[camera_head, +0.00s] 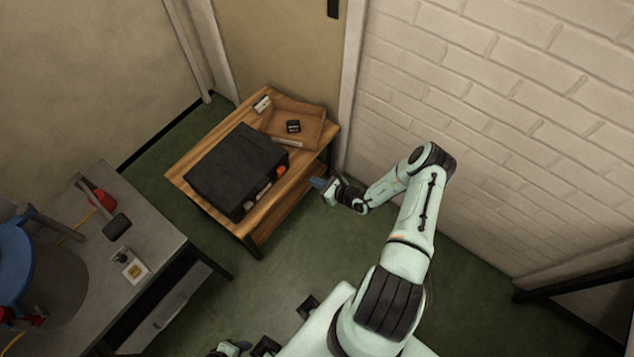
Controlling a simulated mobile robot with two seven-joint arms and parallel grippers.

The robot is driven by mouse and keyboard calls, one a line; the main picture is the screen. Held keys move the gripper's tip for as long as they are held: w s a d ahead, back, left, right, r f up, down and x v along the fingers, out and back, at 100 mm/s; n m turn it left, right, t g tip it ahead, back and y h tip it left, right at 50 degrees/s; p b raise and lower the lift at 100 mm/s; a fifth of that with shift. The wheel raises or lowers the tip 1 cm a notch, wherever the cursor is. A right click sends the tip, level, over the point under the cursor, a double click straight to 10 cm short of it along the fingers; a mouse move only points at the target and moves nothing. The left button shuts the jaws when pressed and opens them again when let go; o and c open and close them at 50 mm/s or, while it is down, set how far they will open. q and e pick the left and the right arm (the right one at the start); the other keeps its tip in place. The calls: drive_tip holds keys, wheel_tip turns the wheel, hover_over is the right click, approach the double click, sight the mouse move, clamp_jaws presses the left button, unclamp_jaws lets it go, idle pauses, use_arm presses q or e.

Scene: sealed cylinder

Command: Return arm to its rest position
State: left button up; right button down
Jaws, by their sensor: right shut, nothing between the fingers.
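My right arm comes up from the bottom centre, bends at the elbow near the brick wall and reaches back to the left. My right gripper (319,184) is shut and empty. It hangs in front of the right side of the wooden table (253,216), apart from the black case on it as far as this view shows. My left gripper cannot be made out; only small parts of my own body show at the bottom edge.
The wooden table carries a black case (232,170) and a wooden tray (310,128) with a small black box (293,126). A brick wall (500,120) stands right; green floor lies between.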

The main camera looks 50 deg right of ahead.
drive_tip(key=shift+a, duration=0.1)
idle(0.3)
drive_tip(key=s+a+f+n+g+y, duration=0.1)
drive_tip(key=s+a+n+g+y, duration=0.15)
drive_tip(key=a, duration=0.45)
drive_tip(key=s+a+n+g+y, duration=0.2)
drive_tip(key=a+n+g+y, duration=0.15)
drive_tip(key=a, duration=0.35)
drive_tip(key=s+a+f+n+g+y, duration=0.15)
drive_tip(key=a+n, duration=0.25)
drive_tip(key=a, duration=0.4)
drive_tip(key=s+a+r+n+g+h, duration=0.1)
drive_tip(key=s+a+n+g+h, duration=0.1)
drive_tip(key=s+n, duration=0.5)
drive_tip(key=s+a+r+n+g+h, duration=0.2)
drive_tip(key=s+n, duration=0.5)
drive_tip(key=n, duration=0.7)
drive_tip(key=a+g+h, duration=0.1)
drive_tip(key=a+g, duration=0.1)
drive_tip(key=a, duration=0.1)
drive_tip(key=shift+s+a+r, duration=0.2)
drive_tip(key=shift+s+r, duration=0.05)
drive_tip(key=shift+s, duration=0.15)
drive_tip(key=shift+g, duration=0.25)
